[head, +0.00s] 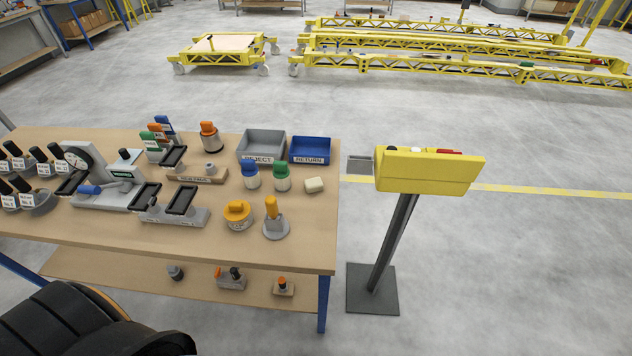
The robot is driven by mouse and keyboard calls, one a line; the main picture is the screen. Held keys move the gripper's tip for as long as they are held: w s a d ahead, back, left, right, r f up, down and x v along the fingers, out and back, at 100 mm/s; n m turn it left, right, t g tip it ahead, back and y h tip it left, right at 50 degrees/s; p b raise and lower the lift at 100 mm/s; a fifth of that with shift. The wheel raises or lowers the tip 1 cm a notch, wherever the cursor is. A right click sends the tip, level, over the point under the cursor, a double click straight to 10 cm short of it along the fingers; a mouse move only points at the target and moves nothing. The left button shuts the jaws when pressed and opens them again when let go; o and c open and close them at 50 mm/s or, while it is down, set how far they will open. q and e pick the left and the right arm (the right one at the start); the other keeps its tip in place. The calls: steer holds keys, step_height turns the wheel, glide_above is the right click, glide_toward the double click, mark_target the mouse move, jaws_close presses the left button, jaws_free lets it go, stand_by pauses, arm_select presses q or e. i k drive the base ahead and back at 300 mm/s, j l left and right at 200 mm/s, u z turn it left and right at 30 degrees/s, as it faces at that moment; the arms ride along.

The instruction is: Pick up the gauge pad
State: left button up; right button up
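A grey gauge stand (113,189) with a round dial (77,157) and a small green display (121,175) sits at the left of the workbench. A dark flat pad-like piece (70,184) lies at its left side, partly overlapped by a blue-handled part (92,190). Similar black-framed pieces stand on a grey base (183,216) and on a labelled wooden block (198,176). No readable label tells me which one is the gauge pad. Neither of my grippers shows in the head view.
The workbench (290,245) also holds a grey REJECT bin (262,142), a blue RETURN bin (310,148), several capped containers and a cream block (314,185). A yellow box on a post (428,170) stands right of it. Floor further right is clear; yellow trolleys (440,60) stand behind.

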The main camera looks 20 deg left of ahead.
mark_target(311, 184)
steer(key=i+l+u, duration=0.15)
steer(key=l, duration=0.2)
steer(key=i+l+u, duration=0.2)
steer(key=l, duration=0.15)
steer(key=l+u, duration=0.15)
steer(key=l, duration=0.25)
steer(key=i+l+u, duration=0.2)
steer(key=l, duration=0.2)
steer(key=k+j, duration=0.05)
steer(key=k, duration=0.05)
